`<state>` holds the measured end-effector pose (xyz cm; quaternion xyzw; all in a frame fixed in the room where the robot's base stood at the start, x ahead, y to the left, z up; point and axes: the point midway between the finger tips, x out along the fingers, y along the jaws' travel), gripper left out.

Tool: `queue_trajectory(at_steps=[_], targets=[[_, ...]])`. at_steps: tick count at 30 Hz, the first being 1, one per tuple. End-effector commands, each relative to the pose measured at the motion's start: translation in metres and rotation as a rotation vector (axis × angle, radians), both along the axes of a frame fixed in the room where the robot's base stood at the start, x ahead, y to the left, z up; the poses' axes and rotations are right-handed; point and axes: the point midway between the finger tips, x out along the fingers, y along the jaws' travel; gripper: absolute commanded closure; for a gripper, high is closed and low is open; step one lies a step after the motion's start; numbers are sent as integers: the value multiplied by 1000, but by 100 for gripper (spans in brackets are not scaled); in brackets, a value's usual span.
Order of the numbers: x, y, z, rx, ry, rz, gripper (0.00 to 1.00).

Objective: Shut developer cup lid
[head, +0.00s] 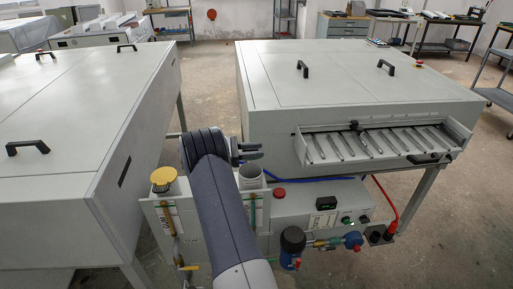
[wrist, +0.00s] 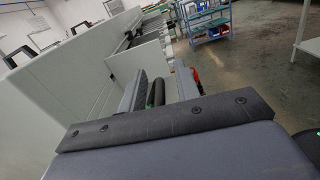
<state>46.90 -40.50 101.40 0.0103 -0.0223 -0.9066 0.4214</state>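My gripper (head: 255,151) is above the processor's front box, with its fingers pointing right and a gap between them. In the wrist view the two grey fingers (wrist: 160,92) stand apart, and a dark cylindrical shape shows between them; I cannot tell what it is or whether they touch it. An open grey cup (head: 250,173) stands on the box just below the fingers, partly hidden by my arm. It seems to be the developer cup; its lid cannot be made out. A second cup with a yellow lid (head: 163,176) stands left of my arm.
A red button (head: 279,193) and a control box (head: 325,204) are right of the open cup. The processor's large cabinet (head: 350,85) with a tray of rollers (head: 385,146) stands behind. Another cabinet (head: 80,100) is on the left. A blue hose (head: 315,179) runs along the box.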

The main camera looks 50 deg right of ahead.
Motion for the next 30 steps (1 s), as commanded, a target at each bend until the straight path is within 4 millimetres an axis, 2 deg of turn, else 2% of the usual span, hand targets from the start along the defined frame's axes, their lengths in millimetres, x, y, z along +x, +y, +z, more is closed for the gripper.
queue_trajectory(at_steps=[11, 23, 30], targets=[[-5, -6, 0, 0, -1, 1, 69], [-5, -6, 0, -1, -1, 1, 100], [-5, -6, 0, 0, 0, 0, 100]])
